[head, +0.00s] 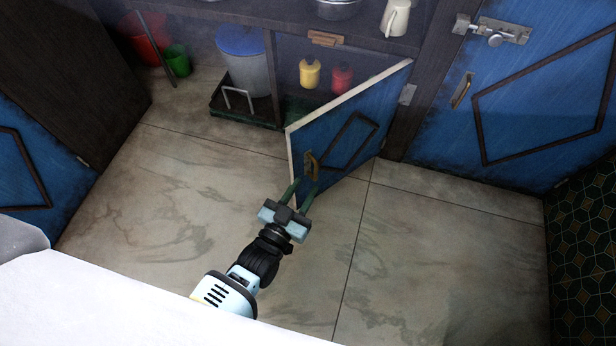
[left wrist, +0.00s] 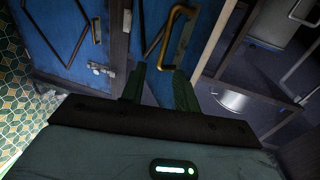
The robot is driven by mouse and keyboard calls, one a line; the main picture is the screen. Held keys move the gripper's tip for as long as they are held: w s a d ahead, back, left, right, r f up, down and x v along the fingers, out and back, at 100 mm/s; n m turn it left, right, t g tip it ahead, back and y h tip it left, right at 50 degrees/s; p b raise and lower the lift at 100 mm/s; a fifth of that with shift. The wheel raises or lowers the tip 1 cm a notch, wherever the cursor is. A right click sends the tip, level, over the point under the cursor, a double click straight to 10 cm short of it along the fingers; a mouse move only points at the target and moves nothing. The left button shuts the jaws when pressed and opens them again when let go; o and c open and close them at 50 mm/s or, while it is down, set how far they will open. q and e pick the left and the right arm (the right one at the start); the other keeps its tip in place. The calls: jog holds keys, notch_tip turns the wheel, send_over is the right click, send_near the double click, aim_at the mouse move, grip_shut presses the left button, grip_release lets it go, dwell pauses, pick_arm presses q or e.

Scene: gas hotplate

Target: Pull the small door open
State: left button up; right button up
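The small blue door (head: 340,138) stands partly open, swung out from the lower cabinet on hinges at its right side. It has a pale edge and a brass handle (head: 312,166) near its free edge. My left gripper (head: 299,190) is at the free side of the door, close to the handle, with its green fingers apart. In the left wrist view the brass handle (left wrist: 184,40) shows just beyond and between the fingertips (left wrist: 160,78). I cannot tell whether a finger touches it. My right gripper is not in view.
Inside the cabinet stand a yellow bottle (head: 310,75) and a red bottle (head: 341,77). A bin with a blue lid (head: 241,40) is left of the opening. A larger blue door with a bolt (head: 494,39) is at right. The tiled floor (head: 420,260) around the gripper is clear.

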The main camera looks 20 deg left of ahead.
pick_arm(q)
jog(key=shift+s, duration=0.3)
jog(key=shift+a, duration=0.1)
jog(key=shift+c, duration=1)
jog(key=a+r+n, duration=0.1)
jog(key=a+n, duration=0.1)
jog(key=a+r+n+p, duration=0.1)
jog(key=a+r+n, duration=0.1)
jog(key=w+a+r+n, duration=0.1)
jog(key=a+r+n, duration=0.1)
jog(key=a, duration=0.1)
jog(key=shift+r+p, duration=0.25)
jog(key=shift+p, duration=0.1)
grip_shut()
jog(key=s+a+r+n+h+p, duration=0.1)
jog(key=a+r+n+p, duration=0.1)
jog(key=a+r+n, duration=0.4)
jog(key=shift+r+n+g+h, duration=0.15)
jog(key=shift+n+g+h, duration=0.2)
jog(key=shift+n, duration=2.05)
